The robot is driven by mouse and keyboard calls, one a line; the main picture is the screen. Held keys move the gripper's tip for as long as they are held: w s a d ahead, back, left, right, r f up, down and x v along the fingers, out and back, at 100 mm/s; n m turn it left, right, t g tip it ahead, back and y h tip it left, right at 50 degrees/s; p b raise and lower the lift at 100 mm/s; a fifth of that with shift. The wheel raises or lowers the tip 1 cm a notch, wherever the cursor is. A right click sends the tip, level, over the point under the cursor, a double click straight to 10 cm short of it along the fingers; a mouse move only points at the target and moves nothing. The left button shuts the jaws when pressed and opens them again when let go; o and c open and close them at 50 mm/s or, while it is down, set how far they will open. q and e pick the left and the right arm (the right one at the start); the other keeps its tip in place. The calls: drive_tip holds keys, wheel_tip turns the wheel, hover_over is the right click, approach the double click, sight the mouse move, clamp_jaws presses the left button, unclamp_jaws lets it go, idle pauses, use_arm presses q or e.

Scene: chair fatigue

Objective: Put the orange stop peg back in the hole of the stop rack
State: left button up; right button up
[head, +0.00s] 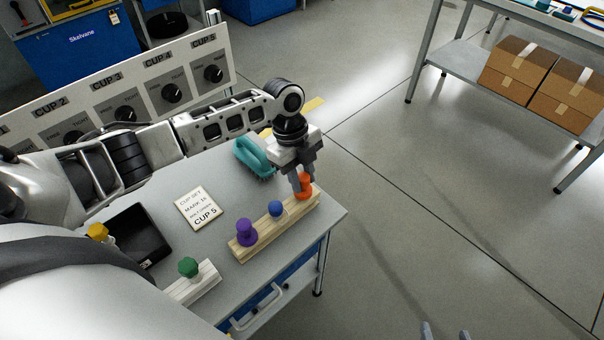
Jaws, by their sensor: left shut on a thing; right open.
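The orange stop peg (305,188) is at the far right end of the wooden stop rack (261,234). My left gripper (301,182) points down and is shut on the peg's upper part. The peg's lower end meets the rack's end; I cannot tell how deep it sits in a hole. A blue peg (276,208) and a purple peg (246,232) stand in the same rack. My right gripper (445,333) shows only its fingertips at the bottom edge, open and apart from everything.
A teal-handled brush (254,157) lies behind the rack. A "CUP 5" card (199,207), a black tray (131,236) and a green peg (188,267) in a second wooden block are to the left. A panel of cup dials (125,90) stands behind. Open floor lies right of the table.

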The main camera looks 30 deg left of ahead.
use_arm(q)
drive_tip(key=shift+f+b, duration=0.35)
drive_tip(key=shift+f, duration=0.3)
drive_tip(key=o, duration=1)
drive_tip(key=v, duration=1.6)
drive_tip(key=shift+s+b, duration=0.1)
drive_tip(key=shift+b, duration=0.2)
